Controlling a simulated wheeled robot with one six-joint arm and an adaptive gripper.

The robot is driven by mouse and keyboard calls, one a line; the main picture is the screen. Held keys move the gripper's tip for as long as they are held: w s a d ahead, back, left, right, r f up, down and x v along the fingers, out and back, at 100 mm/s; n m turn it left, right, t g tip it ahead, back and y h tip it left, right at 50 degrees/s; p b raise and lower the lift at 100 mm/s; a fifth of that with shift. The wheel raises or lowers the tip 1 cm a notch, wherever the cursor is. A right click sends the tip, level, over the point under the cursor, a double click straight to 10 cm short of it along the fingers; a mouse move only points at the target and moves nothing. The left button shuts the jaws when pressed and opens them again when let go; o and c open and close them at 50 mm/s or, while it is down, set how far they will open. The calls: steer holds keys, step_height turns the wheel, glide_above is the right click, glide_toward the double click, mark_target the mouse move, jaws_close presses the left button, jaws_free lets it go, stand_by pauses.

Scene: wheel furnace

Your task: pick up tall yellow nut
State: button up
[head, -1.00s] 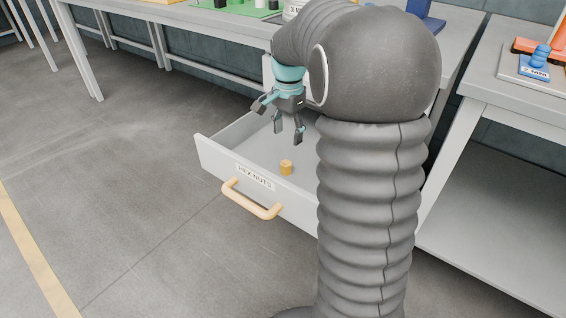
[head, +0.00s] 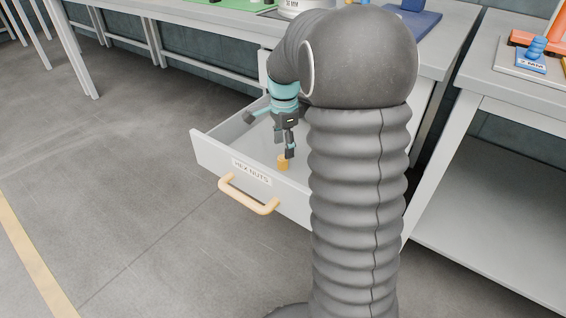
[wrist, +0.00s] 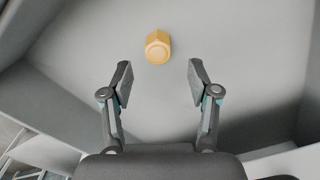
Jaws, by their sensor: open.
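The tall yellow nut (head: 283,162) stands upright on the floor of the open drawer, close to its front wall. In the wrist view the nut (wrist: 158,47) shows its hexagonal top and one side, beyond the fingertips and centred between them. My gripper (head: 287,154) is inside the drawer, above and close to the nut; in the wrist view my gripper (wrist: 158,78) is open and empty, with a wide gap between the fingers. In the head view a finger stands next to the nut and slightly overlaps it.
The drawer (head: 215,150) is pulled out, with a "HEX NUTS" label (head: 252,172) and a tan handle (head: 248,196). My arm hides its right part. A grey bench (head: 480,75) stands at the right. The floor at the left is clear.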

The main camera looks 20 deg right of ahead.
mark_target(284, 159)
steer(key=shift+s+f, duration=0.1)
steer(key=shift+f, duration=2.65)
jaws_close()
